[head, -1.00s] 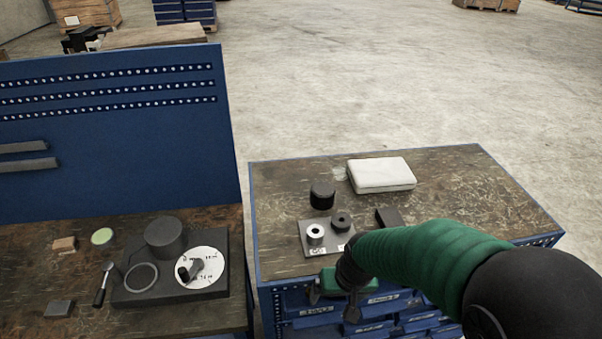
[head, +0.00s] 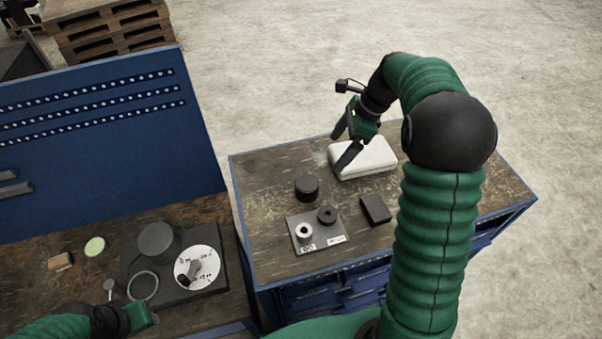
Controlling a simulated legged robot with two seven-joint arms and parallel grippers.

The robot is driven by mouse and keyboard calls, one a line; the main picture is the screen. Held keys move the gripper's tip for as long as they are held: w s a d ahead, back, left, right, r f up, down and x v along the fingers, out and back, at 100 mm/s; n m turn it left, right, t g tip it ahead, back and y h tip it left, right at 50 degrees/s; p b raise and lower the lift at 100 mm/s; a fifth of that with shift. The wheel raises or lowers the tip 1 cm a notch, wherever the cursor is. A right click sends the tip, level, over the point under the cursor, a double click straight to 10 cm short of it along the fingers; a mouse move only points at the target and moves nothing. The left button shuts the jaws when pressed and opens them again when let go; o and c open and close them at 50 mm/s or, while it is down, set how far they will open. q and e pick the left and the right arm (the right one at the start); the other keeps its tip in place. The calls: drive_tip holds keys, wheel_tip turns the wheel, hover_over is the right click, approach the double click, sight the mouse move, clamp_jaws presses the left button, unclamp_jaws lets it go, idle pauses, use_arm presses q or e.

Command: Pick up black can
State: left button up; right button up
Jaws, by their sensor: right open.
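A black can (head: 306,187), a short dark cylinder, stands upright on the right bench top. My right gripper (head: 343,145) is open, with its two dark fingers apart and empty. It is above and beyond the can, in front of the white case in the picture, and does not touch the can. My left gripper (head: 142,317) is at the bottom left, over the front of the left bench; its fingers cannot be made out. A larger dark grey cylinder (head: 157,241) stands on the left bench.
A grey plate (head: 318,236) with a silver ring (head: 304,231) and a black ring (head: 327,214) lies just in front of the can. A dark block (head: 376,209) is to the right. The white case (head: 370,160) lies behind. A blue panel (head: 110,140) rises behind the left bench.

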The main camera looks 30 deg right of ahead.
drive_tip(key=w+f, duration=0.1)
drive_tip(key=w, duration=0.1)
drive_tip(key=p, duration=0.2)
hover_over(309, 183)
drive_tip(key=f, duration=0.8)
drive_tip(key=shift+s+d, duration=0.3)
drive_tip(key=shift+s, duration=0.05)
drive_tip(key=f+p, duration=0.1)
drive_tip(key=f, duration=0.2)
drive_tip(key=w+f+p, duration=0.1)
drive_tip(key=f+p, duration=0.1)
drive_tip(key=f, duration=0.1)
drive_tip(key=shift+w+d+f, duration=0.1)
drive_tip(key=shift+w+f, duration=0.05)
drive_tip(key=shift+f, duration=0.2)
drive_tip(key=shift+a+r, duration=0.1)
drive_tip(key=shift+a, duration=0.9)
drive_tip(key=c, duration=0.5)
drive_tip(key=shift+c, duration=2.3)
drive_tip(key=shift+s+d, duration=0.2)
drive_tip(key=shift+d, duration=0.35)
drive_tip(key=c, duration=0.8)
use_arm(q)
drive_tip(key=r, duration=0.3)
drive_tip(key=w+r, duration=0.1)
drive_tip(key=shift+a+r, duration=0.2)
drive_tip(key=shift+r, duration=0.2)
drive_tip(key=shift+a, duration=0.1)
use_arm(e)
drive_tip(key=shift+a, duration=0.1)
